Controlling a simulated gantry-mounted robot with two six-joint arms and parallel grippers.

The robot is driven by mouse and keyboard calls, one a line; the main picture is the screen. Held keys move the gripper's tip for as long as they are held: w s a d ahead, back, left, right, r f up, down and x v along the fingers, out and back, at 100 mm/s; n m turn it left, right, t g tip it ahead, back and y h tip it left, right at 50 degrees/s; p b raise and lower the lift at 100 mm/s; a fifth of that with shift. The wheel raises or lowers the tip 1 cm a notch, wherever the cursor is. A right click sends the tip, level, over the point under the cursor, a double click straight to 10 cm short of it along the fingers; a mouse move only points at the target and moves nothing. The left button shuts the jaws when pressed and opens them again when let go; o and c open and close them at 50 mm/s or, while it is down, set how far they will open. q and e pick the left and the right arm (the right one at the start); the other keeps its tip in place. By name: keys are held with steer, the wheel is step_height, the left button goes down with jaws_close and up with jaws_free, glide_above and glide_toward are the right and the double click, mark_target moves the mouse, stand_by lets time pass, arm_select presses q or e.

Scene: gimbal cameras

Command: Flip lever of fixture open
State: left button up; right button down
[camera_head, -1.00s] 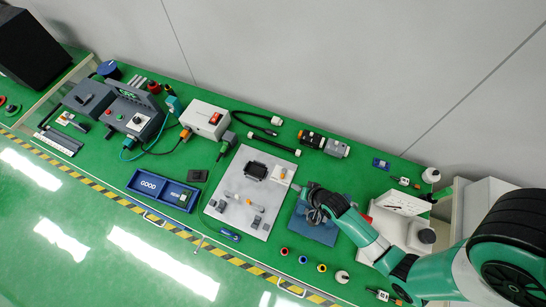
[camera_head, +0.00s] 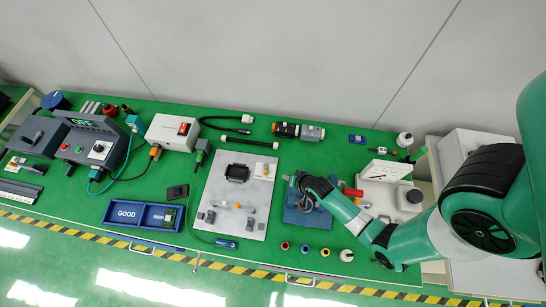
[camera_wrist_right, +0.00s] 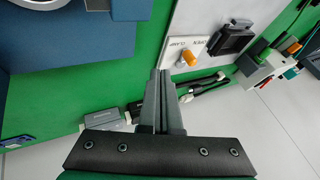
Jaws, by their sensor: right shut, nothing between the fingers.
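The fixture is a light grey plate (camera_head: 215,188) with a black clamp block (camera_head: 237,173). Beside the block is a small white panel (camera_head: 265,170) with an orange-tipped lever. In the right wrist view the panel reads CLAMP and OPEN, and the lever's orange knob (camera_wrist_right: 190,58) is plain to see; I cannot tell which word it is set to. The black block (camera_wrist_right: 232,40) stands beyond it. My right gripper (camera_head: 296,183) is shut and empty, between the plate and the blue mat. In the wrist view its fingertips (camera_wrist_right: 160,76) are beside the panel, apart from the knob.
A blue mat (camera_head: 300,216) lies under my right arm. A blue GOOD tray (camera_head: 150,215) and a white box with a red switch (camera_head: 172,131) are to the left. Black cables and connectors (camera_head: 300,132) lie behind.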

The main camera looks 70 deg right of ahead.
steer(key=b+x, duration=0.1)
steer(key=x, duration=0.3)
steer(key=shift+f, duration=0.2)
steer(key=w, duration=0.4)
steer(key=shift+w+a+b, duration=0.1)
steer(key=shift+a+b, duration=0.05)
steer(key=shift+b, duration=0.15)
arm_select(q)
step_height(320, 180, down, 2)
steer(key=shift+f, duration=0.15)
